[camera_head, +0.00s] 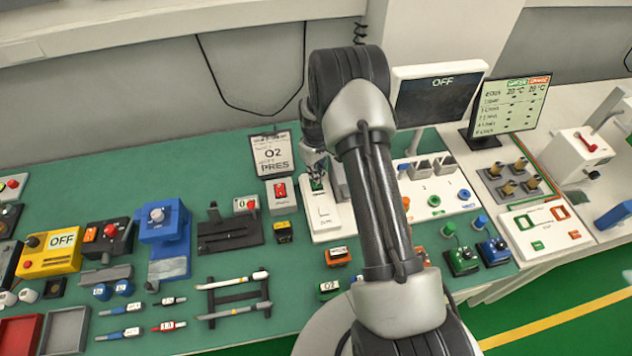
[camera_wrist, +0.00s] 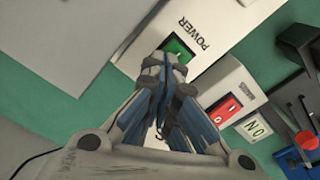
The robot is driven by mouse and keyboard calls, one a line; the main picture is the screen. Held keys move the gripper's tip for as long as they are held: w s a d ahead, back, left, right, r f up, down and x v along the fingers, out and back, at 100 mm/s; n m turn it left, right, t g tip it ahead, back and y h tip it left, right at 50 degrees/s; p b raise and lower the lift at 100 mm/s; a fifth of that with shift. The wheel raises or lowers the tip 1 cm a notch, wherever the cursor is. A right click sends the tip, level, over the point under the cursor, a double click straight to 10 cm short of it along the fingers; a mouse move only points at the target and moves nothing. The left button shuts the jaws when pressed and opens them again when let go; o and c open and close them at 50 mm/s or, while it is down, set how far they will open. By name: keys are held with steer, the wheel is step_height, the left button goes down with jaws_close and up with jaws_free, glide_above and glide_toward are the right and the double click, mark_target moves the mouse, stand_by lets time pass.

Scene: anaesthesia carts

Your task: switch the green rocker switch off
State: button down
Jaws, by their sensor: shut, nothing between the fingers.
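The green rocker switch (camera_wrist: 180,50) sits on a white panel marked POWER (camera_wrist: 205,18). In the wrist view its upper part shows just beyond my fingertips, and the rest is hidden behind them. My gripper (camera_wrist: 165,68) is shut and empty, its tips at or very close to the switch; I cannot tell whether they touch. In the head view my gripper (camera_head: 316,172) points down over the far end of the white panel (camera_head: 322,218), with a bit of green (camera_head: 317,185) below the tips. The position of the rocker is not clear.
A red rocker switch on a white box (camera_head: 281,205) stands close to the left, also visible in the wrist view (camera_wrist: 222,110). An O2 PRES sign (camera_head: 272,155) stands behind it. A screen reading OFF (camera_head: 437,100) is at the right. Green table is free left of the sign.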

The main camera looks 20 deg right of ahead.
steer(key=shift+s, duration=0.1)
steer(key=shift+r+p, duration=1.7)
steer(key=shift+r, duration=1.75)
